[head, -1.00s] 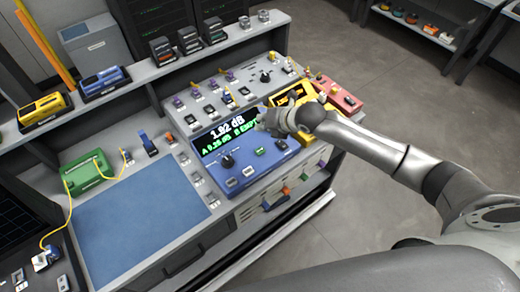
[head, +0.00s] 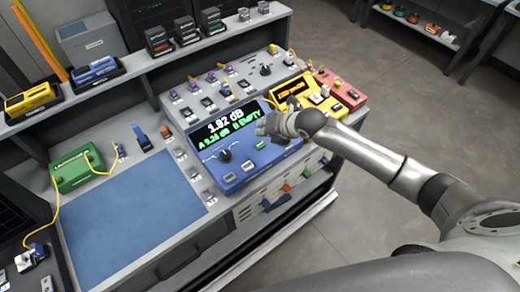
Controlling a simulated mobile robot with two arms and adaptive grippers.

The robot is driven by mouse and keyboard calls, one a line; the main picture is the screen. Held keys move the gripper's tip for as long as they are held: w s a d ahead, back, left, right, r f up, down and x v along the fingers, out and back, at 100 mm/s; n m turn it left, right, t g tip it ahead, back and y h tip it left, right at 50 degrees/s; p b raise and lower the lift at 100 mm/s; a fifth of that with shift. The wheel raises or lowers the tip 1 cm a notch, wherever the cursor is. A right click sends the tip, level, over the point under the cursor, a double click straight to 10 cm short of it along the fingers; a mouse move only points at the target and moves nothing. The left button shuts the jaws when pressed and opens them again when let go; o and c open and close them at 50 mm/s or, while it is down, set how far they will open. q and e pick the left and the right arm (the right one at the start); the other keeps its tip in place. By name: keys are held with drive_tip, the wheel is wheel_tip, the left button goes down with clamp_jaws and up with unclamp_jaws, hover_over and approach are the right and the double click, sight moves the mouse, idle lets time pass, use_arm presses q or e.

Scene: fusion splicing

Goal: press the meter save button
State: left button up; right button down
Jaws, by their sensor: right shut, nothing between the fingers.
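The blue meter (head: 209,162) sits on the bench in the middle of the head view. Its screen (head: 228,128) reads 1.92 dB in white, with a green line below ending in "B EMPTY". A black knob (head: 225,155), a green button (head: 260,145) and pale buttons (head: 230,178) are on its front panel. The button labels are too small to read, so I cannot tell which one is save. My right gripper (head: 264,126) is shut and empty over the meter's right part, just above the green button. I cannot tell whether it touches the panel. My left gripper is not in view.
A yellow device (head: 290,90) and a red device (head: 349,97) stand right of the meter, close to my right arm. A panel with several small connectors lies behind the meter. A blue mat (head: 130,210) and a green box (head: 72,172) with a yellow cable are at left.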

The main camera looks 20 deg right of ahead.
sight(262, 143)
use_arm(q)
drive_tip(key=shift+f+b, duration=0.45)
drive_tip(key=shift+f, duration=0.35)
use_arm(e)
drive_tip(key=shift+f, duration=1.25)
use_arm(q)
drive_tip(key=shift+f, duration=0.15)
use_arm(e)
drive_tip(key=shift+f, duration=0.45)
use_arm(q)
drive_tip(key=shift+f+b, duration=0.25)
drive_tip(key=shift+b, duration=0.15)
use_arm(e)
drive_tip(key=shift+f, duration=0.5)
drive_tip(key=shift+r, duration=0.1)
use_arm(q)
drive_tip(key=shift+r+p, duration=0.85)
drive_tip(key=shift+p, duration=0.05)
use_arm(e)
drive_tip(key=shift+r, duration=0.8)
wheel_tip(262, 143, up, 5)
drive_tip(key=p, duration=0.4)
drive_tip(key=shift+r+p, duration=0.1)
drive_tip(key=shift+p, duration=0.3)
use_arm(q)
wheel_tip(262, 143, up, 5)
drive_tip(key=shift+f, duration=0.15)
